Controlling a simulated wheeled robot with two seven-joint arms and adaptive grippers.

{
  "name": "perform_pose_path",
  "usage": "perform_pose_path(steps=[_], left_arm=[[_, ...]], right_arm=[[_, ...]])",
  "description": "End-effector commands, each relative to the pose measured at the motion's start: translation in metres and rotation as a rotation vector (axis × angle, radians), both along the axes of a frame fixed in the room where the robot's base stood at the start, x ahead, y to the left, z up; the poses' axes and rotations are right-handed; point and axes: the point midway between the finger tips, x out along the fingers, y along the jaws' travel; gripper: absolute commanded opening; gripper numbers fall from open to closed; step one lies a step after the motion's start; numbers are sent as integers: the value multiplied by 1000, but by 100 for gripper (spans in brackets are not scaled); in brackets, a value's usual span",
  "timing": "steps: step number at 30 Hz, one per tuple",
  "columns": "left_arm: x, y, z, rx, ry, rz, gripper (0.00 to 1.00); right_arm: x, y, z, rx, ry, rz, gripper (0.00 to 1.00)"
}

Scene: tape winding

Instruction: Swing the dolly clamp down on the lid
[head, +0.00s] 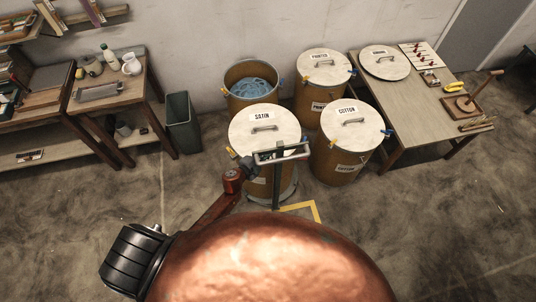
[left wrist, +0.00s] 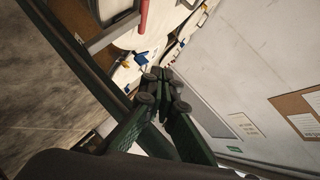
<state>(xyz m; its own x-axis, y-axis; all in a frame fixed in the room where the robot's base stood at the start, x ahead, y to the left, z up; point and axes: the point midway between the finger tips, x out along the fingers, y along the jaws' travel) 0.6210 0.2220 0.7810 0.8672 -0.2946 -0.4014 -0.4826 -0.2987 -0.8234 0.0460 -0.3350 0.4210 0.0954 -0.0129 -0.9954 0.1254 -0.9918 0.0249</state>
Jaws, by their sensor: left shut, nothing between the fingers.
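The drum marked SATIN (head: 270,180) stands on a round dolly (head: 287,197) in the middle of the head view, with a pale lid (head: 262,132) on it. A dolly post (head: 277,190) rises at its near side to a grey handle frame (head: 297,153). A red clamp part (head: 233,181) is at the frame's left end, and a red-brown bar runs from it down-left, off the lid. In the left wrist view a red bar (left wrist: 143,16) shows beside the grey frame (left wrist: 112,32). My dark green left gripper (left wrist: 165,75) is shut and empty, apart from the red bar. In the head view it is hidden.
Lidded COTTON (head: 345,160) and PRINTED (head: 305,102) drums and an open drum with blue cloth (head: 252,85) stand close behind. A worktable (head: 400,125) is at right, a bin (head: 183,122) at left. A large copper surface hides the lower middle of the head view.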

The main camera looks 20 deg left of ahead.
Motion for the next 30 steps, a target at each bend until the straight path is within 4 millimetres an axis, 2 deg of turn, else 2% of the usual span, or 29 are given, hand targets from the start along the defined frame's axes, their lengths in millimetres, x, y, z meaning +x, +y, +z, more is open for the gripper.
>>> perform_pose_path(steps=[6,10,24,30], left_arm=[[-1,1,1,1,0,0,0],[-10,6,5,4,-1,0,0],[-87,30,40,1,0,-2,0],[-102,35,47,-1,0,0,0]], right_arm=[[0,-8,1,-8,0,3,28],[0,-7,1,-7,0,3,28],[-1,-5,0,-5,1,1,28],[-1,-5,0,-5,1,1,28]])
